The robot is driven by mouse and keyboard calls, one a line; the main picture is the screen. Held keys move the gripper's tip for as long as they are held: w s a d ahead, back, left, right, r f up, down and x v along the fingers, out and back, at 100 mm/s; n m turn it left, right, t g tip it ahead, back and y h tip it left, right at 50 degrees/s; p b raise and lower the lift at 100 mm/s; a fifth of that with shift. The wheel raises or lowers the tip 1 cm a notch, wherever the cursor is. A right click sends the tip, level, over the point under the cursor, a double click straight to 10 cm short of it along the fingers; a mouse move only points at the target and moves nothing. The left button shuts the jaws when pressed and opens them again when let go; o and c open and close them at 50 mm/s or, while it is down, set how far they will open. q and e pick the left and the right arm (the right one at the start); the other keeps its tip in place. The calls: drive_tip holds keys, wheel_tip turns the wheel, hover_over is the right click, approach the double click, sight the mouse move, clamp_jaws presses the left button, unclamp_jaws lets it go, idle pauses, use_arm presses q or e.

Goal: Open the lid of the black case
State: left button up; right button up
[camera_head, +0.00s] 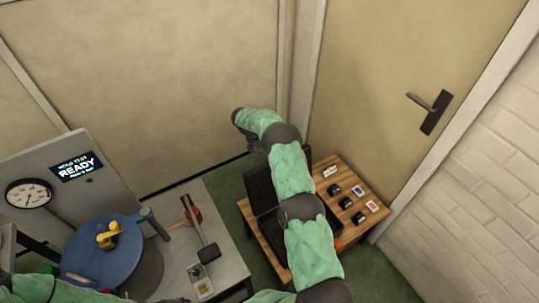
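The black case (262,192) sits on a slatted wooden table right of centre. My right arm (292,172) crosses in front of it, from the lower edge up to the wall side, and hides much of it. A dark panel rises at its back left, but I cannot tell whether this is a raised lid. No fingers of my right gripper can be made out. My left arm (40,289) shows only at the lower left edge, and its gripper is not visible.
The wooden table (342,176) also holds several small black items and cards. A door (410,70) stands behind.

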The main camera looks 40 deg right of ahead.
drive_tip(key=shift+d+f, duration=0.1)
drive_tip(key=shift+f, duration=0.1)
clamp_jaws()
drive_tip(key=shift+s, duration=0.1)
drive_tip(key=shift+s+r+t+p, duration=0.2)
drive_tip(key=shift+s+r+p, duration=0.1)
drive_tip(key=shift+s+p, duration=0.25)
drive_tip(key=shift+s+r+t+p, duration=0.2)
drive_tip(key=shift+s+r+p, duration=0.1)
drive_tip(key=shift+s+p, duration=0.25)
drive_tip(key=s+a+p, duration=0.1)
drive_tip(key=s+p, duration=0.1)
drive_tip(key=s, duration=0.6)
drive_tip(key=shift+r+p, duration=0.3)
drive_tip(key=shift+r, duration=0.1)
drive_tip(key=shift+a, duration=0.1)
